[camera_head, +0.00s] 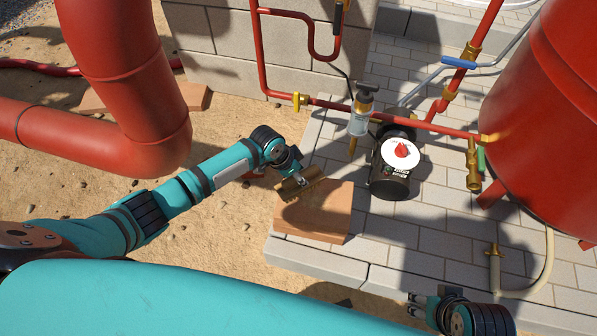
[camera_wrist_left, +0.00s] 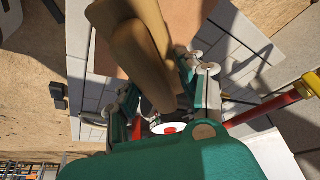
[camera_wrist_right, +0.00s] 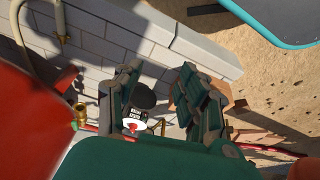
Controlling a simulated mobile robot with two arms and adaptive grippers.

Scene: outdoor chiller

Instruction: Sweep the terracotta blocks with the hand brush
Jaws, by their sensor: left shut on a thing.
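My left gripper (camera_head: 288,172) is shut on the wooden hand brush (camera_head: 300,184). The brush is over the near terracotta block (camera_head: 318,218), and I cannot tell whether it touches it. This block is a flat slab at the corner of the grey paving. In the left wrist view the brush's wooden body (camera_wrist_left: 143,50) hides much of the slab (camera_wrist_left: 110,55). More terracotta blocks (camera_head: 195,98) lie on the sand by the block wall. My right gripper (camera_head: 428,308) is at the bottom edge, away from the blocks. In the right wrist view its fingers (camera_wrist_right: 158,88) are apart and empty.
A dark pump with a red knob (camera_head: 401,152) stands right of the near block, beside a gauge-like fitting (camera_head: 361,110). Red pipes (camera_head: 330,105) cross behind. A big red tank (camera_head: 545,120) fills the right. A thick red pipe (camera_head: 130,90) stands left. Open sand lies between.

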